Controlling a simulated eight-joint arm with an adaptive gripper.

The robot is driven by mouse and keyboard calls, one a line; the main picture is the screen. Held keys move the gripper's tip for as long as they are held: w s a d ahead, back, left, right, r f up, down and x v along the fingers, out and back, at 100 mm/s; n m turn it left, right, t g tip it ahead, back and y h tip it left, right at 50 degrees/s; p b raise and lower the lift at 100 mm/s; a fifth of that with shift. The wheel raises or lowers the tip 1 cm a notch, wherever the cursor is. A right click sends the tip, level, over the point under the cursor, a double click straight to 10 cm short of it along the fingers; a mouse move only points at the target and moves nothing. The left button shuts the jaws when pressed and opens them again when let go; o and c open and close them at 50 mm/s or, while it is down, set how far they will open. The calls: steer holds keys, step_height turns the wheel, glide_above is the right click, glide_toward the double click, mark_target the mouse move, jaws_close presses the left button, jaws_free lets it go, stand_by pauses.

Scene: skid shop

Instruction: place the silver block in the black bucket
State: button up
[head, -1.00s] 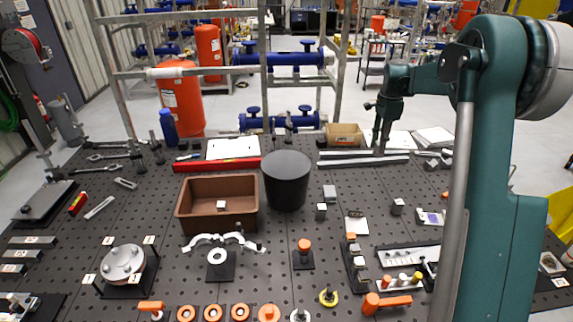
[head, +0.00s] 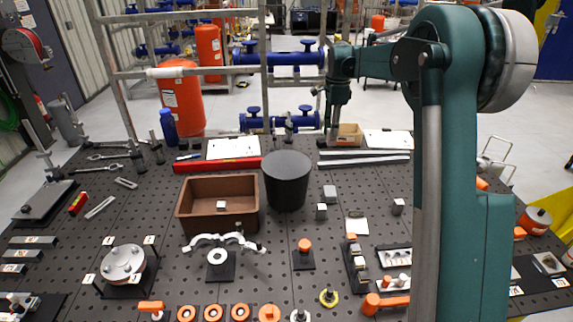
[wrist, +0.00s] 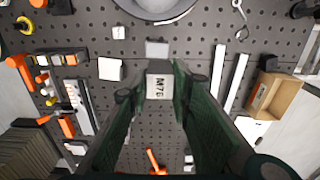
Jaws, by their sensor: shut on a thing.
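The silver block (wrist: 159,88), a small grey piece with a label on one face, sits between the fingertips of my gripper (wrist: 160,86) in the wrist view. My gripper is shut on it. In the head view my gripper (head: 334,122) hangs at the far side of the table, right of and behind the black bucket; I cannot make out the block there. The black bucket (head: 286,185) stands upright, with its inside dark. Part of it shows at the top edge of the wrist view (wrist: 152,8).
A brown box (head: 218,221) with a small block inside stands left of the bucket. Small blocks (head: 330,191) stand to the bucket's right. Long bars (head: 365,162) and a cardboard box (head: 349,133) lie at the back. Several fixtures and orange parts fill the front.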

steer(key=s+a, duration=0.1)
steer(key=a, duration=1.7)
step_height(320, 180, down, 18)
steer(key=shift+a, duration=0.1)
step_height(320, 180, down, 6)
steer(key=shift+f, duration=0.15)
steer(key=shift+f+p, duration=0.35)
steer(key=shift+f, duration=1.5)
steer(key=shift+f, duration=0.15)
